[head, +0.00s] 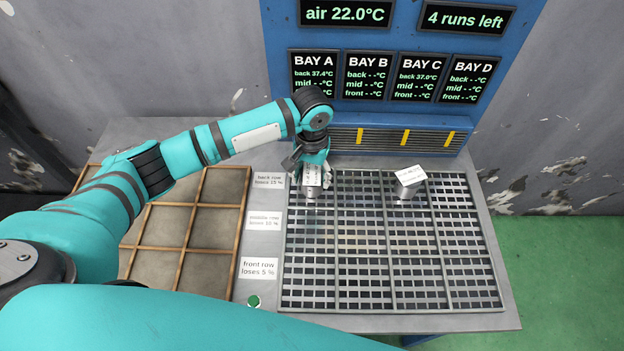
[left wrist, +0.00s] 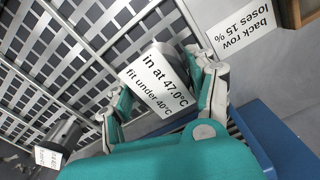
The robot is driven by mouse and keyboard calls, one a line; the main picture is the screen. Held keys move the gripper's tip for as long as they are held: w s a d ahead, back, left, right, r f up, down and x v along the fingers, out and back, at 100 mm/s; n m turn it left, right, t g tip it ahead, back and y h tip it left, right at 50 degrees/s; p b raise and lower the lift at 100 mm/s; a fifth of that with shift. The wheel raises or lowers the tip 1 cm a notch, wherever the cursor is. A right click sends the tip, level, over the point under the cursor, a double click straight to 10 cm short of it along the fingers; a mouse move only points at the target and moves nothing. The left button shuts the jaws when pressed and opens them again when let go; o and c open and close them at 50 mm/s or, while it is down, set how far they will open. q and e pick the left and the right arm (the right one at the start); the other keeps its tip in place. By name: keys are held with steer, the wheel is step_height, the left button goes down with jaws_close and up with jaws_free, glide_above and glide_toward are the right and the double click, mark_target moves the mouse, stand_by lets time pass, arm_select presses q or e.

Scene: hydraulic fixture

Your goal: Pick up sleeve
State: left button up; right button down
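A grey sleeve (left wrist: 153,56) with a white tag (left wrist: 160,82) reading "in at 47.0°C, fit under 40°C" is at the back row of Bay A. In the head view its tag (head: 312,176) shows just under my left gripper (head: 310,166). In the left wrist view my left gripper (left wrist: 156,88) has its fingers spread on either side of the tag and sleeve. The tag hides part of the sleeve, and finger contact is unclear. A second tagged sleeve (head: 404,190) stands at the back row under Bay C; it also shows in the left wrist view (left wrist: 62,134). My right gripper is not in view.
The slotted grate (head: 390,306) has bare room in its middle and front rows. A wooden divided tray (head: 187,247) on the left looks empty. A blue panel with bay displays (head: 382,77) rises behind. A green button (head: 254,301) is at the front left.

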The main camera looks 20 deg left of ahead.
arm_select(q)
jaws_close()
steer(key=shift+r, duration=0.1)
